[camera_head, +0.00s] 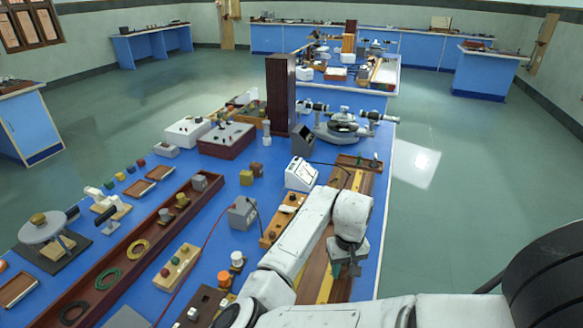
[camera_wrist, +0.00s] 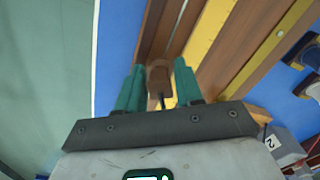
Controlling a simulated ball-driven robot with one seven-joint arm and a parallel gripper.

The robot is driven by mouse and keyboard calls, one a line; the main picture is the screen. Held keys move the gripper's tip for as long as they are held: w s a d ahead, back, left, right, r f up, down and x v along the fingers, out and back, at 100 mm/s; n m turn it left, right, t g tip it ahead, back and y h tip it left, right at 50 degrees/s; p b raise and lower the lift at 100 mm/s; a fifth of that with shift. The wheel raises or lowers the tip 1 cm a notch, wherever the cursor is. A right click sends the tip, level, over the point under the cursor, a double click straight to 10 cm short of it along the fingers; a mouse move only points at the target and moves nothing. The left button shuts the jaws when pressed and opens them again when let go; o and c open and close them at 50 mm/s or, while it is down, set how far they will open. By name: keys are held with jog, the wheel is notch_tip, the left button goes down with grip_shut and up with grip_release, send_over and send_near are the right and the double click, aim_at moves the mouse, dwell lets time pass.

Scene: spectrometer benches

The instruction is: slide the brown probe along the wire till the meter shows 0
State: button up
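My gripper (camera_head: 346,268) reaches down over the wire board at the right edge of the blue bench in the head view. In the wrist view its two teal fingers (camera_wrist: 158,88) stand apart. The brown probe (camera_wrist: 158,77) shows between them, with a narrow gap seen beside the right finger; contact on the left is unclear. The board (camera_wrist: 218,38) is brown wood with a yellow strip (camera_wrist: 199,45); the thin wire cannot be made out. A white meter-like box (camera_head: 301,174) stands left of the board in the head view; its reading is too small to tell.
A grey box (camera_head: 242,213) and a small wooden block with knobs (camera_head: 179,266) stand left of the board. A tall brown box (camera_head: 280,95) and a spectrometer (camera_head: 341,125) stand farther back. Open floor (camera_head: 430,240) lies to the right of the bench.

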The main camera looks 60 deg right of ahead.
jog(key=o, duration=0.3)
jog(key=shift+r, duration=0.1)
jog(key=shift+d, duration=0.1)
notch_tip(320, 180, up, 11)
jog(key=shift+b, duration=0.3)
